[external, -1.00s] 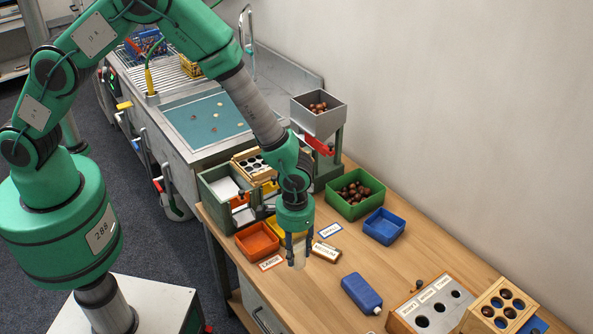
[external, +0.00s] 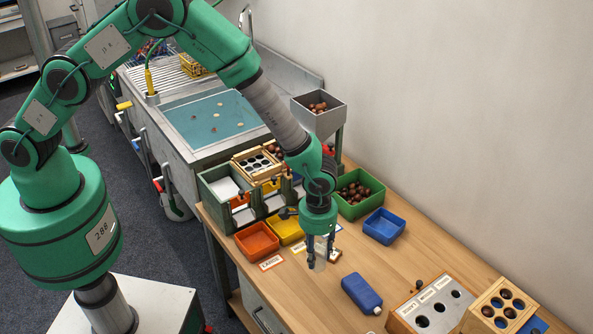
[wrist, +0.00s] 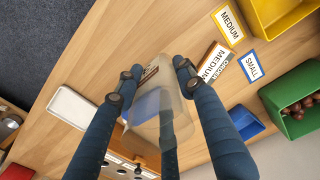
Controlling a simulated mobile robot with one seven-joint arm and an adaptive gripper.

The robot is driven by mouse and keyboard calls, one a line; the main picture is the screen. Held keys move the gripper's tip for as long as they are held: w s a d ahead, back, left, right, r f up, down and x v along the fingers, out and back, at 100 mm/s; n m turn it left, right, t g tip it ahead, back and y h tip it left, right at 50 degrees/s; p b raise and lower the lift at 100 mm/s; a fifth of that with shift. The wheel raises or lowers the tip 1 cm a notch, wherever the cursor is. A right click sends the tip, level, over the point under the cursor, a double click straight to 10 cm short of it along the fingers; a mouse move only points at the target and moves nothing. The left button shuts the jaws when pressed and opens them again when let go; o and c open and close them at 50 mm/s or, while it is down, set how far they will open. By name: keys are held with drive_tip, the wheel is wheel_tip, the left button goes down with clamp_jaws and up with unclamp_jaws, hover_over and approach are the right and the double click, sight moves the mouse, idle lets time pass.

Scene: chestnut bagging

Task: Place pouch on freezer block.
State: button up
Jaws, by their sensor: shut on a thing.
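The pouch (wrist: 160,112) is a translucent, pale bag with a small brown printed label, held between my gripper's dark blue fingers in the wrist view. My gripper (external: 317,262) is shut on it above the wooden table in the external view, where the fingers hide most of the pouch. The freezer block (external: 361,293), a blue block with a small cap, lies flat on the table to the lower right of my gripper, apart from it. In the wrist view blue shows through and beside the pouch, partly hidden. The pouch's contents are not clear.
Orange (external: 257,241), yellow (external: 285,230) and blue (external: 384,226) trays and a green bin of chestnuts (external: 358,195) stand behind my gripper. A holed rack (external: 430,308) stands right of the block. The table around the block is mostly clear.

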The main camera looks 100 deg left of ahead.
drive_tip(key=w, duration=0.7)
drive_tip(key=w+a+f, duration=0.1)
drive_tip(key=w, duration=0.2)
drive_tip(key=shift+w, duration=0.15)
drive_tip(key=shift+f, duration=1.75)
drive_tip(key=shift+b, duration=0.3)
drive_tip(key=o, duration=1.1)
drive_tip(key=shift+f, duration=0.1)
drive_tip(key=shift+r+p, duration=0.35)
drive_tip(key=shift+r, duration=5.8)
